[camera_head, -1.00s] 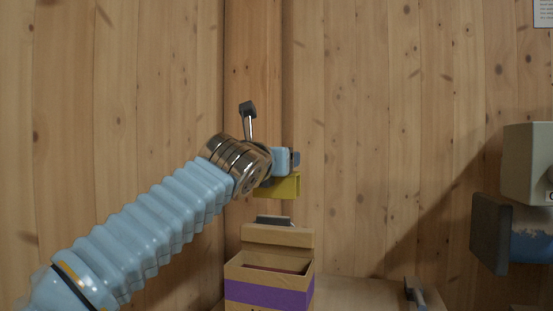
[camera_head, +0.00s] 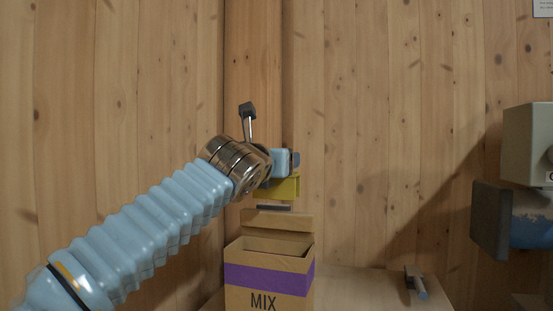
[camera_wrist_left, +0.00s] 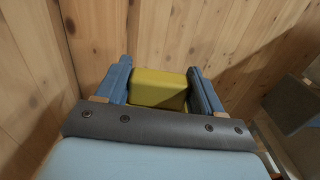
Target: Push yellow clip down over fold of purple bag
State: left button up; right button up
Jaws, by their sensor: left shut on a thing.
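My left gripper (camera_head: 291,160) is shut on the yellow clip (camera_head: 285,188) and holds it above the bag. The left wrist view shows the yellow clip (camera_wrist_left: 158,88) between the two blue fingers. The bag is a tan, box-like bag with a purple band (camera_head: 268,278) and the word MIX, standing below the clip. Its raised fold (camera_head: 277,221) is at the back of the open top. The clip is just above the fold and appears apart from it. My right gripper is not in view.
A thin dark bar (camera_head: 273,207) shows between clip and fold. A wooden table (camera_head: 360,284) holds a grey-handled object (camera_head: 415,283) to the right. A pale box-shaped machine with a dark plate (camera_head: 490,220) stands at the right edge. A plank wall is behind.

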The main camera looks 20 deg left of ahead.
aim_at(273, 194)
pick_arm(q)
jog(key=shift+f+b, duration=0.6)
jog(key=shift+f, duration=0.3)
jog(key=shift+f+b, duration=2.1)
jog(key=shift+f, duration=0.4)
jog(key=o, duration=1.1)
jog(key=shift+r+p, duration=2.35)
jog(key=shift+p, duration=0.25)
jog(key=shift+r+p, duration=1.15)
jog(key=shift+p, duration=0.15)
